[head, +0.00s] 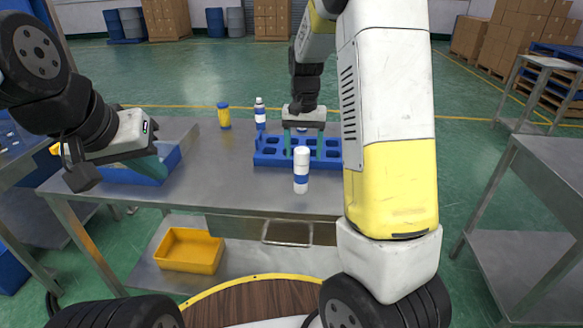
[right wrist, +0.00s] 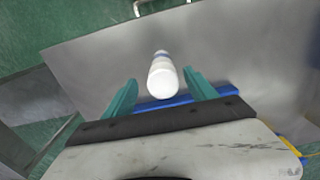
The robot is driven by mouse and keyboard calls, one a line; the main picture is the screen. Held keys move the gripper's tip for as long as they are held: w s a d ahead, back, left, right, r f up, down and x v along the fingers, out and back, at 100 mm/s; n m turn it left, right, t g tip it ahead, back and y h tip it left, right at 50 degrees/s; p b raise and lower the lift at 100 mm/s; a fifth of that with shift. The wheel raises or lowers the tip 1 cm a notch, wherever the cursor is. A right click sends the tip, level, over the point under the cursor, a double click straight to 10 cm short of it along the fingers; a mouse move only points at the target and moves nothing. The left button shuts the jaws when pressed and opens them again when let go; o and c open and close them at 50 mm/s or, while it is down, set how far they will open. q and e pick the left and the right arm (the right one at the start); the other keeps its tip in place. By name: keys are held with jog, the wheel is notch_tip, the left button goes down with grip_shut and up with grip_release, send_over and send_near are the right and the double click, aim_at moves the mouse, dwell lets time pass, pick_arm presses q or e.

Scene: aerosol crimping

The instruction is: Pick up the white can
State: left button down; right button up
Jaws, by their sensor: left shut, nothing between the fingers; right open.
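The white can (head: 301,165) has a blue band and stands upright on the grey table, in front of a blue rack (head: 265,160). My right gripper (head: 303,154) is open just behind and above it, teal fingers pointing down. In the right wrist view the white can (right wrist: 162,75) appears between the lines of the two spread fingers (right wrist: 160,90), slightly beyond their tips. I cannot tell if either finger touches it. My left gripper (head: 152,172) is shut and empty over a blue bin (head: 120,176) at the table's left.
A yellow can (head: 224,116) and a white-and-blue bottle (head: 260,115) stand at the back of the table (head: 220,175). My right arm hides the rack's right end. A yellow bin (head: 189,251) sits on the lower shelf. The table left of the white can is clear.

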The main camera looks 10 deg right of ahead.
aim_at(301, 171)
jog(key=f, duration=0.7)
jog(key=shift+a+f, duration=0.2)
jog(key=shift+f, duration=0.2)
grip_shut()
